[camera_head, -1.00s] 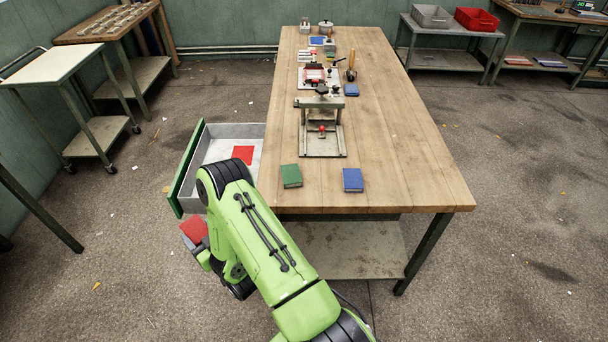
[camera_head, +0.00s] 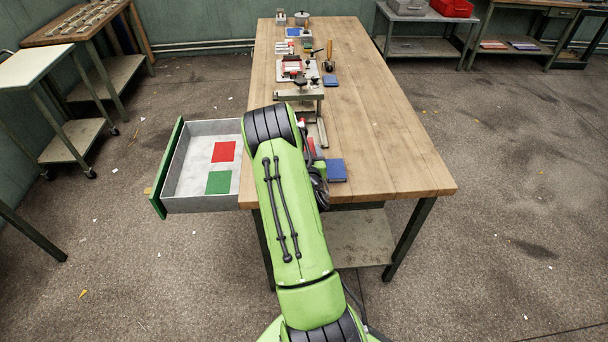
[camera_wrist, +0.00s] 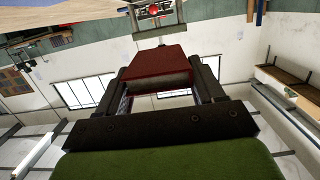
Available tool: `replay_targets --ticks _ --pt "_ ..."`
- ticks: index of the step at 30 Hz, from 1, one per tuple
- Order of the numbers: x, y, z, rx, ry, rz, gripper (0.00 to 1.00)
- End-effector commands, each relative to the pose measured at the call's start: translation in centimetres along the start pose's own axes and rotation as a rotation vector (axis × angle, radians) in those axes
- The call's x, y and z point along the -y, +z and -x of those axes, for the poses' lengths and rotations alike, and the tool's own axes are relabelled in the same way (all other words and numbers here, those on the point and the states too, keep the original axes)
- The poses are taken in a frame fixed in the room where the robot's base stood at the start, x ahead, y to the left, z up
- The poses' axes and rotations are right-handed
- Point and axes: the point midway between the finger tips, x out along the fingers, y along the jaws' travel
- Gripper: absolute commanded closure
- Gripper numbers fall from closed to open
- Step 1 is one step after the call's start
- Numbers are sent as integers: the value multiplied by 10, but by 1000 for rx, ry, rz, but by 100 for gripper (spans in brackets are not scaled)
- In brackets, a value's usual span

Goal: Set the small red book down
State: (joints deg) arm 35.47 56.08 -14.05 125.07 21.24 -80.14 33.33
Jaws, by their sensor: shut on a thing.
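My gripper (camera_wrist: 160,82) is shut on the small red book (camera_wrist: 157,66), which sits between the two dark fingers in the wrist view. In the head view my green arm hides most of the gripper. A sliver of red beside the arm (camera_head: 311,148) looks like the book, over the table's near end. I cannot tell whether the book touches the tabletop (camera_head: 390,160). The blue book (camera_head: 337,170) lies on the table just right of the gripper. The green book is hidden behind my arm.
An open drawer (camera_head: 198,203) juts out left of the table, with a red patch (camera_head: 224,151) and a green patch (camera_head: 218,182) on its floor. A press-like frame (camera_head: 300,94) stands beyond my arm, with small tools behind. The table's right side is clear.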

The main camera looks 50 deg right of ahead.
Motion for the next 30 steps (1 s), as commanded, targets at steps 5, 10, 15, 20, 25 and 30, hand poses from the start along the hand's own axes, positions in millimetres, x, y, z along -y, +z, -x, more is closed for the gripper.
replay_targets --ticks 5,10,15,20,25,30 --pt "0 8 -1 0 -1 -1 63" --pt "0 45 -7 0 0 -1 63" --pt "0 76 -11 2 0 -2 63" --pt "1 97 -15 0 -3 0 63" --pt "2 96 -14 -1 -3 2 63" --pt "2 99 -15 -1 -4 2 63"
